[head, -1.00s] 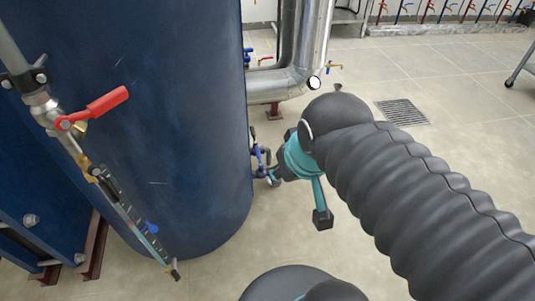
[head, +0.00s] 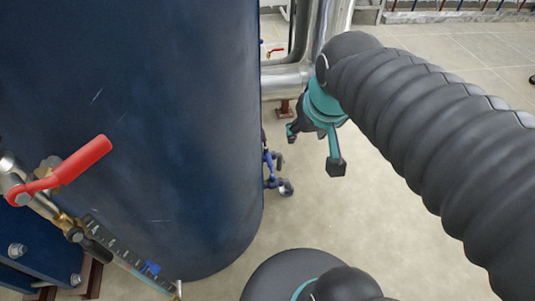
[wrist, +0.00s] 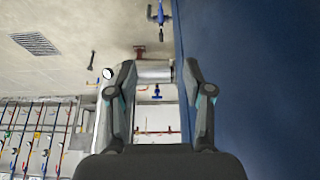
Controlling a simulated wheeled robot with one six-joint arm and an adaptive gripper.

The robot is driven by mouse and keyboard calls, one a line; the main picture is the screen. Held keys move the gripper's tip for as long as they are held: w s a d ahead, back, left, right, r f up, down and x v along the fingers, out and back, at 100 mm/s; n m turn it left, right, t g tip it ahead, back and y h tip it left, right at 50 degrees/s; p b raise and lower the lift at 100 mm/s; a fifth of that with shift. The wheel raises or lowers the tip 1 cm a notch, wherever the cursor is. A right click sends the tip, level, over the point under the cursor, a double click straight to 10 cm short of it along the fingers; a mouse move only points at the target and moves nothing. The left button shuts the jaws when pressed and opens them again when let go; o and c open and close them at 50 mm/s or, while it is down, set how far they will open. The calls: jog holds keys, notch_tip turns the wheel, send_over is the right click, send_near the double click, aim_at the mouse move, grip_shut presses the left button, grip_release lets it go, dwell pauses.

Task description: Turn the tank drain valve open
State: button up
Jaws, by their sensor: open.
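The large blue tank (head: 170,120) fills the left of the head view. A small blue valve with piping (head: 270,168) sticks out low at the tank's right edge, partly hidden by the tank; I take it for the drain valve. In the wrist view a blue valve (wrist: 160,18) shows at the top edge, beside the tank wall. My gripper (head: 314,148) is open and empty, above and to the right of the valve in the head view. In the wrist view my gripper (wrist: 159,76) has its fingers wide apart. It is not touching the valve.
A red-handled valve (head: 75,165) with a sight gauge (head: 125,255) stands at the near left. Silver pipes (head: 290,80) run behind the tank. The tiled floor (head: 400,240) to the right is free. The wrist view shows a floor grate (wrist: 35,43).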

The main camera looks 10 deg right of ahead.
jog(key=w+f+g+b, duration=0.1)
jog(key=w+f, duration=0.1)
jog(key=w, duration=0.5)
jog(key=w+f+g+b, duration=0.1)
jog(key=w+f, duration=0.2)
jog(key=w, duration=0.4)
jog(key=g+b, duration=0.3)
jog(key=b, duration=0.2)
send_over(269, 158)
notch_tip(269, 158, down, 33)
notch_tip(269, 158, down, 13)
jog(key=shift+f+b, duration=0.15)
jog(key=shift+b, duration=0.3)
grip_shut()
